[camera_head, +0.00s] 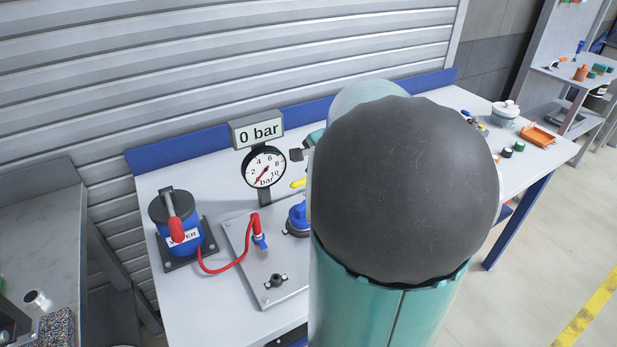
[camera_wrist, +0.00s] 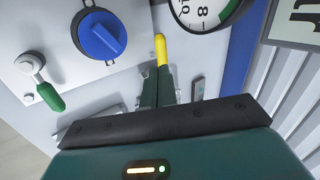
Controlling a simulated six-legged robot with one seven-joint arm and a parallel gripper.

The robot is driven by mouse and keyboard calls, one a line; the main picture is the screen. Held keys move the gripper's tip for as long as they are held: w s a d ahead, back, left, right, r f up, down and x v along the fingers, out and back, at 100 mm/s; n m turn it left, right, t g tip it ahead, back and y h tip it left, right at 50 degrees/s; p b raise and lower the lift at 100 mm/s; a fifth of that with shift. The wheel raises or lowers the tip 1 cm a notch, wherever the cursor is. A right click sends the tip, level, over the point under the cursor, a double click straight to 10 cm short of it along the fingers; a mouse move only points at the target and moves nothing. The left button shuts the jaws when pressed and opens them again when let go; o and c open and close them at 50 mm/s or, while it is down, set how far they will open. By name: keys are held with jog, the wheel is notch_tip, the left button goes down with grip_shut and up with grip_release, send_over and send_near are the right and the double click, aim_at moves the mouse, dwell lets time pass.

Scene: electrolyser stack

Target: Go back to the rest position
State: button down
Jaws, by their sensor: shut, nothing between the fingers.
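My gripper (camera_wrist: 157,88) shows in the wrist view with its dark green fingers together and nothing held. It is over the light grey plate, near a yellow handle (camera_wrist: 161,50) that shows just past the fingertips; I cannot tell whether they touch. In the head view the yellow handle (camera_head: 298,183) shows at the edge of my arm, which hides most of my gripper and the middle of the bench. A blue knob (camera_wrist: 101,36) and a green-handled lever (camera_wrist: 48,95) lie left of the fingers in the wrist view.
The bench (camera_head: 190,305) carries a gauge (camera_head: 264,167) under a "0 bar" sign (camera_head: 257,131). A blue container (camera_head: 179,225) joins a red hose (camera_head: 236,262) at left. An orange tray (camera_head: 538,137) and a white pot (camera_head: 505,113) stand at right. A shutter (camera_head: 230,60) rises behind.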

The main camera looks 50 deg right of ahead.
jog(key=d+v, duration=0.1)
jog(key=v, duration=0.6)
jog(key=w+a+r+n+y, duration=0.1)
jog(key=a+n, duration=0.9)
jog(key=a, duration=1.1)
jog(key=s+a+n, duration=0.3)
jog(key=a+n, duration=0.2)
jog(key=a, duration=0.1)
jog(key=s+a+f+n+g, duration=0.1)
jog(key=s+a+n, duration=0.2)
jog(key=a+n, duration=0.2)
jog(key=shift+s+a+f, duration=0.15)
jog(key=shift+s+a, duration=0.25)
jog(key=shift+a, duration=0.7)
